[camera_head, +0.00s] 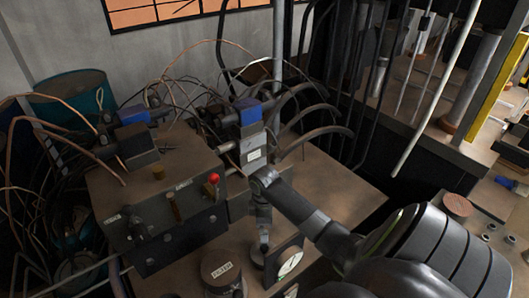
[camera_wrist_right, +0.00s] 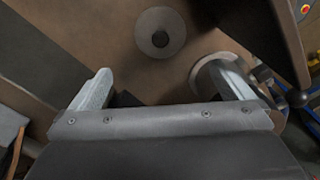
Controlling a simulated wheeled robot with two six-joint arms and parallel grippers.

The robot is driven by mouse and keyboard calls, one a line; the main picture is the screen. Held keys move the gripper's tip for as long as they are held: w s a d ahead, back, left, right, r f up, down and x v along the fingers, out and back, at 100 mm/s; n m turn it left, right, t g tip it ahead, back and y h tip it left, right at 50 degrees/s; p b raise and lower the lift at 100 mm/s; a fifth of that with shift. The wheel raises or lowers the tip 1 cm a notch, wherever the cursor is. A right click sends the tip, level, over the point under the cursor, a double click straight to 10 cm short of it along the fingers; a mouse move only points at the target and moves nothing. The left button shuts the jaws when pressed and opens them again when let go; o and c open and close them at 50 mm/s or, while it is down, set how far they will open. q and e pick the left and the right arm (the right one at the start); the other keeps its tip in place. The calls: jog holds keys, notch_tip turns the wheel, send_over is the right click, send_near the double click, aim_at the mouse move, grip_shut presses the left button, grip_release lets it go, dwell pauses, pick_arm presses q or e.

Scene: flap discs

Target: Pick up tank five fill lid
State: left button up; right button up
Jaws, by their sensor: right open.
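In the right wrist view, a round grey-brown disc (camera_wrist_right: 160,33) with a dark round middle lies on a brown surface, ahead of my fingers. I cannot tell for sure whether it is the tank five fill lid, and no label on it is readable. My right gripper (camera_wrist_right: 166,85) is open and empty, its two pale fingers wide apart and short of the disc. A second round part (camera_wrist_right: 207,75) is partly hidden behind the right finger. In the head view my dark right arm fills the lower right, and its fingertips are hidden. My left gripper is not in view.
In the head view, a machine block (camera_head: 185,215) with a red knob (camera_head: 213,178), a filter cap (camera_head: 222,270) and a gauge (camera_head: 287,262) stand left of my arm. A brown round cap (camera_head: 457,205) is at right.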

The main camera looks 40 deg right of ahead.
jog(key=p, duration=0.1)
send_over(264, 251)
jog(key=w+d, duration=0.1)
notch_tip(264, 251, down, 8)
jog(key=shift+w+d+f, duration=0.1)
jog(key=shift+d, duration=0.05)
jog(key=shift+f, duration=0.4)
jog(key=shift+f+p, duration=0.35)
jog(key=shift+f, duration=0.3)
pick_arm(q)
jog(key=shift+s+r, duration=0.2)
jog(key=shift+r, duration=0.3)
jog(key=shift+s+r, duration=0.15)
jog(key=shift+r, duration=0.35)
pick_arm(e)
jog(key=shift+f, duration=2)
jog(key=c, duration=0.9)
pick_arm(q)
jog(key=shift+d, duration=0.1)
pick_arm(e)
jog(key=shift+r, duration=0.2)
